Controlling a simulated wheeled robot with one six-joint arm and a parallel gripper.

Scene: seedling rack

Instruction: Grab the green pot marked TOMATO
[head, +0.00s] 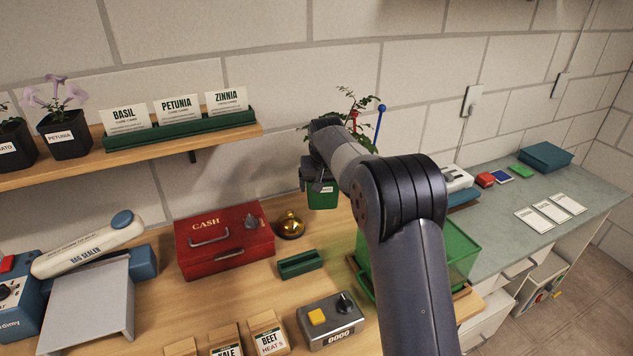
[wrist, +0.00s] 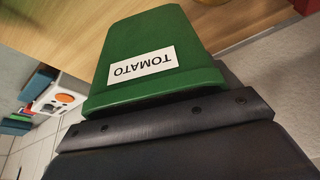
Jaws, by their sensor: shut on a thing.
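The green pot marked TOMATO (wrist: 155,50) fills much of the wrist view, its white label upside down there. In the head view the green pot (head: 323,196) hangs above the wooden bench, with a leafy plant (head: 352,112) bearing a red fruit and a blue-topped stake rising behind my arm. My gripper (head: 318,184) is shut on the pot; in the wrist view a dark finger (wrist: 170,120) lies along its rim. My arm hides part of the plant and the far side of the pot.
Below are a red cash box (head: 224,240), a brass bell (head: 290,224), a small green holder (head: 300,263) and a grey counter device (head: 330,319). A green translucent bin (head: 458,250) stands right, partly behind my arm. A shelf (head: 235,134) holds sign cards and dark pots at left.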

